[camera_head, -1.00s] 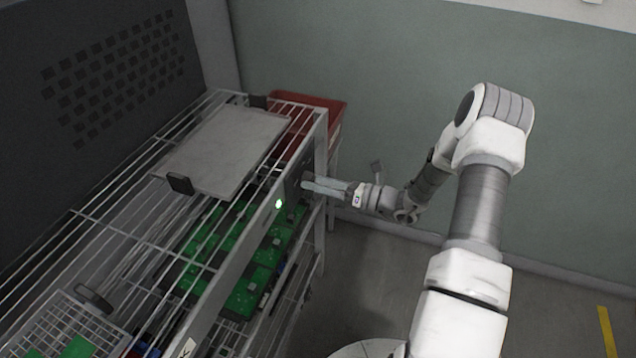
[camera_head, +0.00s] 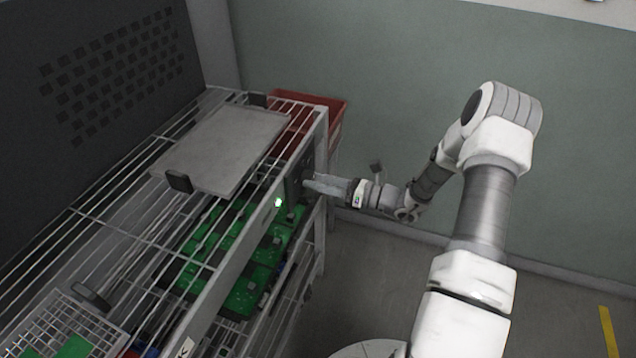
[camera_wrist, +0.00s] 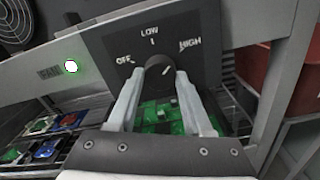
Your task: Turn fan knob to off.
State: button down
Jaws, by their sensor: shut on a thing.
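The fan knob (camera_wrist: 158,68) is a dark round knob on a black panel (camera_wrist: 205,45) marked OFF, LOW and HIGH. A small pale mark on it appears to point up and right, toward HIGH. My gripper (camera_wrist: 155,80) has one finger on each side of the knob and is shut on it. In the head view my gripper (camera_head: 308,184) reaches the panel (camera_head: 293,182) at the rack's front; the knob is hidden there. A lit green light (camera_wrist: 71,66) beside the FAN label also shows in the head view (camera_head: 278,203).
The wire rack (camera_head: 105,243) holds a grey plate (camera_head: 225,145) on top and green circuit boards (camera_head: 245,290) below. A red bin (camera_head: 335,112) stands behind its far end. The floor (camera_head: 560,315) to the right is open.

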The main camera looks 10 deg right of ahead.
jog(key=shift+w+d+n+b, duration=0.1)
jog(key=shift+n+b, duration=7.35)
jog(key=shift+n, duration=3.55)
jog(key=shift+c, duration=1.6)
grip_release()
jog(key=shift+r, duration=0.1)
jog(key=shift+d, duration=0.1)
jog(key=p+v, duration=0.3)
jog(key=v, duration=1.4)
